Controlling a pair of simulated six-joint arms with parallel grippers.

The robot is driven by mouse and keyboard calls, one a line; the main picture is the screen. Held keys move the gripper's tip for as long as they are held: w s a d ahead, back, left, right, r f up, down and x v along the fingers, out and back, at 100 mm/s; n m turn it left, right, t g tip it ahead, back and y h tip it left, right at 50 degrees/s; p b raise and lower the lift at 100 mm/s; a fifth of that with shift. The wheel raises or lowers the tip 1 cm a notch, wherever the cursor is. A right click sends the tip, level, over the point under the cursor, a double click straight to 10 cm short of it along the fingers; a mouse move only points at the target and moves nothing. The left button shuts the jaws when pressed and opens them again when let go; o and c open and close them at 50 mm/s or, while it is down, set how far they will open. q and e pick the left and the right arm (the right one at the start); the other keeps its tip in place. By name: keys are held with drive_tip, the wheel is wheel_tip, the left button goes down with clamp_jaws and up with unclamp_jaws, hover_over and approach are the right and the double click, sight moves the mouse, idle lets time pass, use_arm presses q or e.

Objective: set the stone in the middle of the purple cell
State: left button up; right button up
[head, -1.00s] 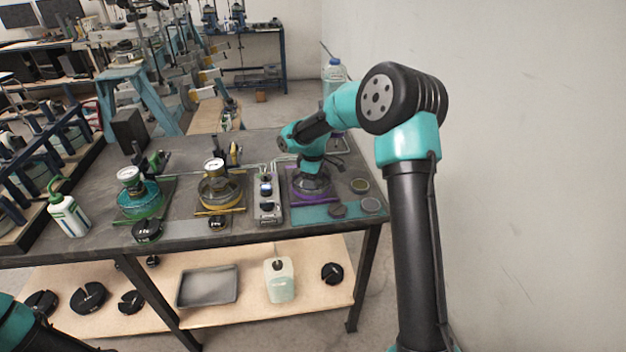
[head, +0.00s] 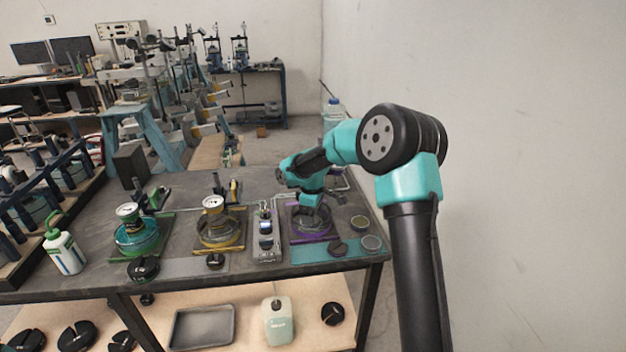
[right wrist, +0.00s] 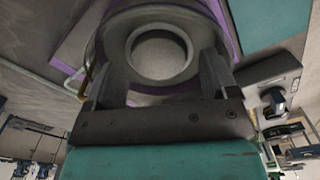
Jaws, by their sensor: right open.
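The purple cell (head: 318,239) stands on the table at the right of a row of three cells, partly hidden by my right arm. My right gripper (head: 313,216) points down into it. In the right wrist view the open fingers of my right gripper (right wrist: 165,62) lie either side of a round grey disc with a pale rim (right wrist: 160,48), inside the cell's purple-edged ring (right wrist: 222,14). This disc may be the stone; I cannot tell whether the fingers touch it. My left gripper is out of view.
A grey control box (head: 267,240) stands close left of the cell. Yellow (head: 217,238) and green (head: 138,240) cells stand further left.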

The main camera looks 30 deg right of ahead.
wheel_tip(320, 180, up, 16)
drive_tip(key=shift+d, duration=0.2)
drive_tip(key=shift+f, duration=0.1)
idle(0.4)
